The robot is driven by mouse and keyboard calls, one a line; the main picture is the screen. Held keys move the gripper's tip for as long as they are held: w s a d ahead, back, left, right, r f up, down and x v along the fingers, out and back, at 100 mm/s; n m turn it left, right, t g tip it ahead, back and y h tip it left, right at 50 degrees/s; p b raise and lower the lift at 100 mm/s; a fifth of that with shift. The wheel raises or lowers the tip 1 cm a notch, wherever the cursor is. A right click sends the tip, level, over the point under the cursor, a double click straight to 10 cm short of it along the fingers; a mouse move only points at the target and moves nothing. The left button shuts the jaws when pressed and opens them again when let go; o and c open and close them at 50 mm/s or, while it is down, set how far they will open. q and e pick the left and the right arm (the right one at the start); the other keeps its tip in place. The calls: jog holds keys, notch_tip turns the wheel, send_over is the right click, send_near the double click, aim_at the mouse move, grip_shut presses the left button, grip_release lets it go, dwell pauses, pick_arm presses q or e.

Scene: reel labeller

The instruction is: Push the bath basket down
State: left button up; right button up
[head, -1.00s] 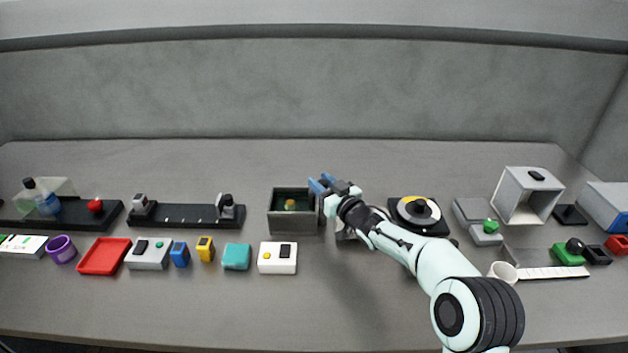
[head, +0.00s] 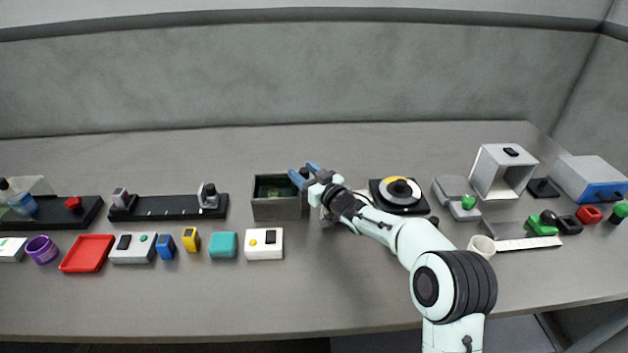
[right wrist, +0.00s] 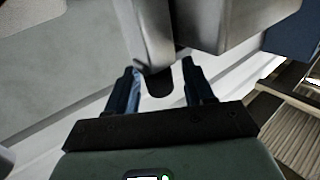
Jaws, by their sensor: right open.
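The bath is a grey open-topped box (head: 277,209) near the middle of the table in the head view. Its inside is dark green, with a small dim item low in it; the basket itself is hard to make out. My right gripper (head: 305,171) is at the box's upper right edge. Its blue fingers are apart. In the right wrist view, the gripper (right wrist: 160,88) is open, with a dark rounded tab (right wrist: 158,82) between its fingers, below a grey body. Contact cannot be told. My left gripper is not in view.
A black-based round dial (head: 399,191) stands right of the bath, beyond my right forearm. A white box with buttons (head: 264,244) and a teal block (head: 223,244) lie in front. A black rail (head: 165,208) is at left. The front table strip is clear.

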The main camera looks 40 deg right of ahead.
jog(key=s, duration=1.3)
jog(key=shift+d, duration=0.3)
jog(key=shift+s+f, duration=0.1)
